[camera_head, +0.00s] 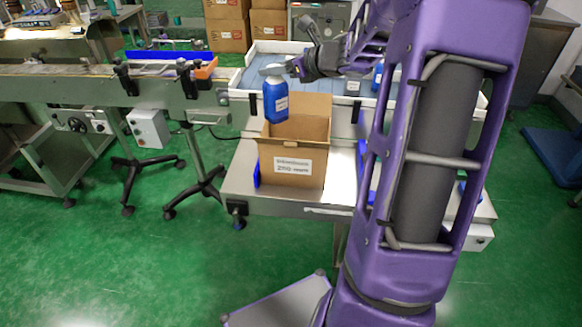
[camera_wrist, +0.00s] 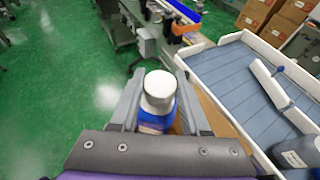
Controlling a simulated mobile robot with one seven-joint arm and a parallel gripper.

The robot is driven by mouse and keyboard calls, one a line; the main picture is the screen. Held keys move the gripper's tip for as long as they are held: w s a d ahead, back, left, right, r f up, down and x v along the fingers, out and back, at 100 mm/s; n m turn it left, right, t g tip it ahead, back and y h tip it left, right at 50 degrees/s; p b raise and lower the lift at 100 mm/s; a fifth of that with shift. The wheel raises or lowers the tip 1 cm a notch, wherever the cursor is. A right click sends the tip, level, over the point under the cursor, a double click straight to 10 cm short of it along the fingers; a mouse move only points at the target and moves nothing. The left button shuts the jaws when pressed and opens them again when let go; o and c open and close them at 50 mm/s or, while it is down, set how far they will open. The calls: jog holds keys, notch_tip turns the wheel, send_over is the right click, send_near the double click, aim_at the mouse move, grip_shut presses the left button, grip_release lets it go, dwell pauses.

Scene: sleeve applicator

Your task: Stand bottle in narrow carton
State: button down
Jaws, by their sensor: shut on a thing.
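A blue bottle (camera_head: 276,103) with a pale cap and a white label hangs upright in the head view, over the left back part of the open carton. My gripper (camera_head: 283,69) is shut on it near the cap. In the wrist view the bottle's white cap (camera_wrist: 158,88) shows between my two fingers (camera_wrist: 160,80), with the blue body below. The tall brown carton (camera_head: 291,165) stands on the steel table, its back flap raised and a label on its front. The carton's inside floor is hidden. In the wrist view a strip of tan cardboard (camera_wrist: 207,112) shows beside the right finger.
A white-rimmed tray (camera_head: 248,82) with a grey-blue floor lies behind the carton and holds another blue bottle (camera_head: 377,77). Blue guides (camera_head: 257,172) flank the carton on the steel table (camera_head: 238,182). A conveyor (camera_head: 160,92) stands at the left.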

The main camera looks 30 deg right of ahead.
aim_at(285, 114)
jog(key=f, duration=0.3)
jog(key=f+b, duration=0.1)
jog(key=f, duration=0.2)
jog(key=f+b, duration=0.1)
jog(key=f, duration=0.2)
jog(key=shift+s, duration=0.25)
jog(key=shift+f+b, duration=0.3)
jog(key=shift+f, duration=1.8)
jog(key=shift+f+b, duration=0.3)
jog(key=shift+f, duration=0.05)
jog(key=shift+c, duration=1.9)
grip_release()
jog(key=shift+s+d+r+p, duration=0.15)
jog(key=shift+r+p, duration=0.25)
jog(key=shift+r, duration=0.05)
jog(key=v, duration=1.1)
jog(key=shift+s+d+p, duration=0.1)
jog(key=shift+s+p, duration=0.25)
